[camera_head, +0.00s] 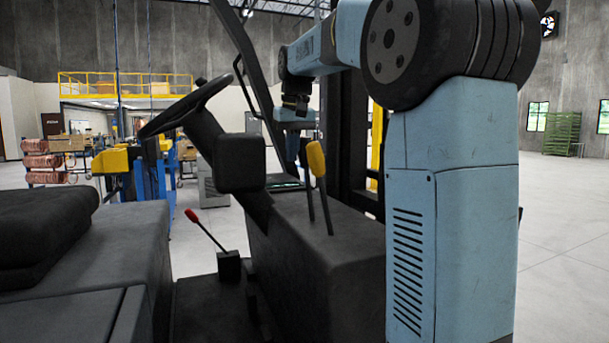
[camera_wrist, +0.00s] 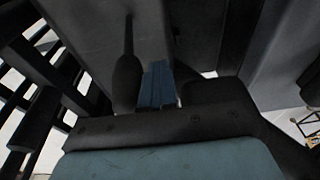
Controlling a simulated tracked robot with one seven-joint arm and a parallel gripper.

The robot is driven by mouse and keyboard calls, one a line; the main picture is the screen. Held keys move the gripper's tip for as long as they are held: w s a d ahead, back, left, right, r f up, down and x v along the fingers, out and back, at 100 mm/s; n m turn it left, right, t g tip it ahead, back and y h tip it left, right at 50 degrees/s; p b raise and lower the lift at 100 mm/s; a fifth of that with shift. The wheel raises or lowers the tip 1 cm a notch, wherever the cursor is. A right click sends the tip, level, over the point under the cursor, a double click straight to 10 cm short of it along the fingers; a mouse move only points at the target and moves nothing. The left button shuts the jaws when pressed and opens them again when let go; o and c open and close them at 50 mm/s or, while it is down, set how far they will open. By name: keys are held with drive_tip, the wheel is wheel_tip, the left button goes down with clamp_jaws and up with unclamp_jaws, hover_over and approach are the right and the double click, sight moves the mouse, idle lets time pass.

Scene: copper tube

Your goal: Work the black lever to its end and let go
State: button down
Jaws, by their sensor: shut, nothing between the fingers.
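The black lever (camera_wrist: 128,78) shows in the wrist view as a thin stalk with a thicker grip, just left of my gripper (camera_wrist: 158,85). My gripper's blue fingers are together with nothing between them. The lever lies beside them, not between them; I cannot tell whether they touch. In the head view, my gripper (camera_head: 292,148) hangs down at the dashboard, left of the yellow-knobbed lever (camera_head: 317,160). A dark stalk (camera_head: 310,195) rises just left of the yellow one; its top is hard to make out near my gripper.
The steering wheel (camera_head: 185,107) and its column stand to the left. A red-knobbed lever (camera_head: 205,230) rises from the floor lower left. The black seat (camera_head: 45,225) fills the left front. Dark mast bars stand behind the dashboard (camera_head: 320,245).

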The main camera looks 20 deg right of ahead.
drive_tip(key=shift+d, duration=1.4)
drive_tip(key=a, duration=0.9)
idle(1.1)
drive_tip(key=shift+a, duration=0.1)
drive_tip(key=shift+r, duration=0.1)
wheel_tip(320, 180, up, 8)
idle(1.2)
idle(0.3)
